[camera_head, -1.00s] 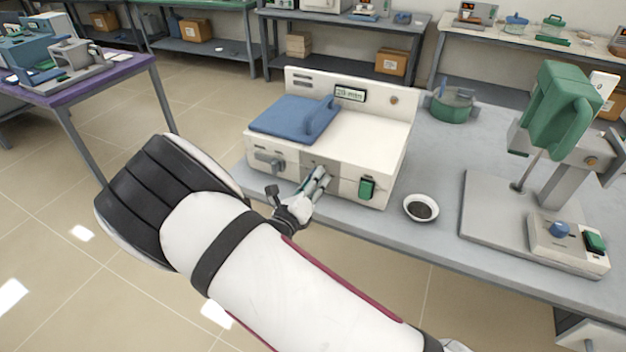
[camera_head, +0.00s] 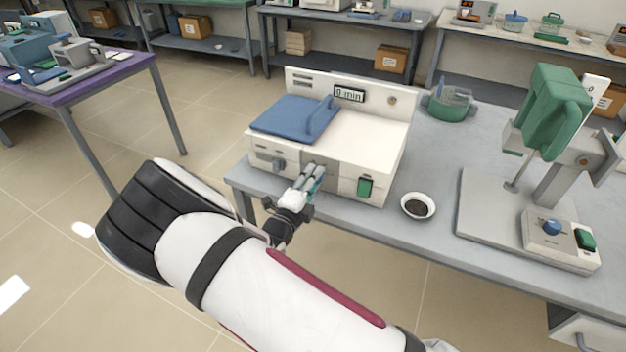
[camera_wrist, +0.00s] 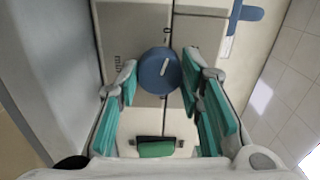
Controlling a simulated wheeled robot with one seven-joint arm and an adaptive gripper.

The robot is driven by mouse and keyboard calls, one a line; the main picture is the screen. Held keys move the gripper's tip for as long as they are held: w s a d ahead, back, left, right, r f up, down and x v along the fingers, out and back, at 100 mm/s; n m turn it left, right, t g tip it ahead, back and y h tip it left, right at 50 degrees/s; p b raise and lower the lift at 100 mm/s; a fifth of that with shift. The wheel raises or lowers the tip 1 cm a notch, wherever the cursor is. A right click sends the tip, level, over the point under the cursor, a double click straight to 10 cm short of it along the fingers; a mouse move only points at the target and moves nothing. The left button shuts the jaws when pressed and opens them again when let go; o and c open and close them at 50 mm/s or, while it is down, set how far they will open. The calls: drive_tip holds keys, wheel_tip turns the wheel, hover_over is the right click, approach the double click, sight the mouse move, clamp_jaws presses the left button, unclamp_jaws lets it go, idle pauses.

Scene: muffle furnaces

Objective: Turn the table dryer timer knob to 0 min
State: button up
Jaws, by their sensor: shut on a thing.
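The table dryer (camera_head: 370,145) is a white box with a blue lid (camera_head: 285,117) on the bench. Its display (camera_head: 349,94) shows a single digit and "min"; the digit is blurred and I cannot tell 0 from 9. My gripper (camera_head: 313,174) is at the dryer's front panel, left of the green switch (camera_head: 365,187). In the wrist view, the round blue timer knob (camera_wrist: 158,72) with a white pointer line sits between the teal fingers, which are shut on it. The pointer is tilted. The head view hides the knob behind my gripper.
A small bowl of dark material (camera_head: 417,206) stands right of the dryer. A green-headed stirrer (camera_head: 552,105) on a grey base stands farther right.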

drive_tip(key=shift+f+n, duration=0.1)
drive_tip(key=shift+n, duration=0.8)
drive_tip(key=o, duration=1.2)
drive_tip(key=shift+c, duration=0.2)
drive_tip(key=shift+s, duration=0.1)
drive_tip(key=v, duration=1.2)
